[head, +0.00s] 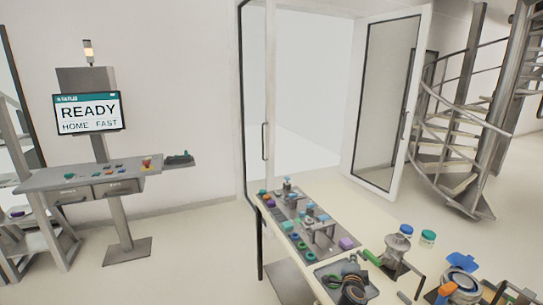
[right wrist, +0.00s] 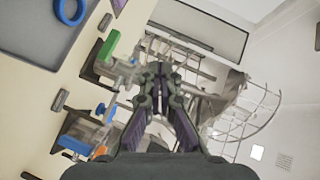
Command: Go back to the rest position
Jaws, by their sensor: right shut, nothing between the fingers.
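My right gripper (head: 352,288) is at the bottom of the head view, in front of the grey tray on the table. In the right wrist view its dark fingers (right wrist: 159,72) are closed together with nothing between them. They point away from the camera, with the table's edge and the spiral staircase behind them. My left gripper is in neither view.
A long table (head: 378,222) carries a grey tray (head: 322,270), a board (head: 288,208) with small coloured parts, and several clamp-like devices (head: 397,245). A control stand's screen (head: 88,112) reads READY, HOME FAST. Floor between stand and table looks clear.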

